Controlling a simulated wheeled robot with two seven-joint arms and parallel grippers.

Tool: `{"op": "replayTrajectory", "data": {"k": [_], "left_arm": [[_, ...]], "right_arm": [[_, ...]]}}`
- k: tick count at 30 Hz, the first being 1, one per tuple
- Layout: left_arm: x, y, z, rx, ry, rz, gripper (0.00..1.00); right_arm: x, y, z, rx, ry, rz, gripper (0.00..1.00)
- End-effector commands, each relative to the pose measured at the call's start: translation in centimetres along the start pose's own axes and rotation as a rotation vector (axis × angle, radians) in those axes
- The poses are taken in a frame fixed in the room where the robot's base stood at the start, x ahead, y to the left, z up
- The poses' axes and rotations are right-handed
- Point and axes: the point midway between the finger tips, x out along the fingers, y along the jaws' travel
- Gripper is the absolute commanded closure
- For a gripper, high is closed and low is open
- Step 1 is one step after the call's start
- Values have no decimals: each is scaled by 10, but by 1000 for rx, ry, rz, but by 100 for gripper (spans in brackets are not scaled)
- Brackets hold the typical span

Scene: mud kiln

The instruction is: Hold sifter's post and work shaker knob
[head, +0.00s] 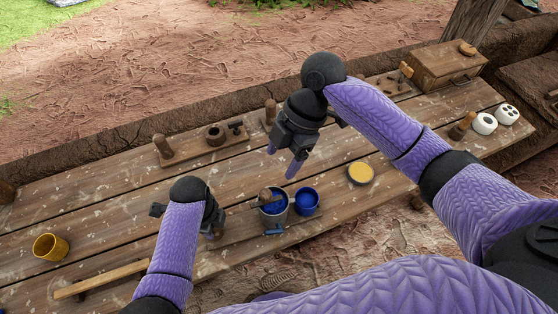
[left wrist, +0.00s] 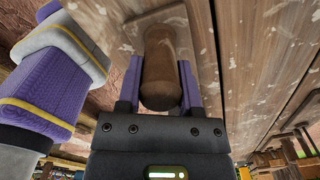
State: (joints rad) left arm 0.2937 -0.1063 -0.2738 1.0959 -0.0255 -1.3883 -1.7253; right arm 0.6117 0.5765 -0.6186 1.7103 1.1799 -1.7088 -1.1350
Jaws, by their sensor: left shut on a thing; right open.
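In the left wrist view, my left gripper (left wrist: 160,100) is shut on a rounded wooden post (left wrist: 160,65), one purple finger on each side. The post stands on a flat wooden board (left wrist: 145,25). In the head view, this gripper (head: 216,224) is mostly hidden behind my left wrist, left of a grey pot with blue contents (head: 276,211). A wooden knob-like piece (head: 265,196) shows at that pot's top; I cannot tell whether it is the shaker knob. My right gripper (head: 281,161) is open and empty, above and behind the pot, pointing down.
A blue cup (head: 307,202) stands right of the grey pot. A yellow-topped round dish (head: 360,174) is further right. A yellow cup (head: 50,247) and a wooden bar (head: 100,279) lie left. A wooden rack (head: 205,145), a chest (head: 445,65) and white pots (head: 484,123) stand behind.

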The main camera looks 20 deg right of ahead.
Motion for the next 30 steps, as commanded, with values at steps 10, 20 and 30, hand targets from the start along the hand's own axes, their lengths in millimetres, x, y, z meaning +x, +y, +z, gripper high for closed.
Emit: {"op": "replayTrajectory", "data": {"k": [10,20,30], "left_arm": [[0,0,0,0,0,-1,46],[0,0,0,0,0,0,13],[-57,-1,1,1,-2,-7,13]], "right_arm": [[0,0,0,0,0,0,25],[1,0,0,0,0,0,25],[1,0,0,0,0,1,25]]}}
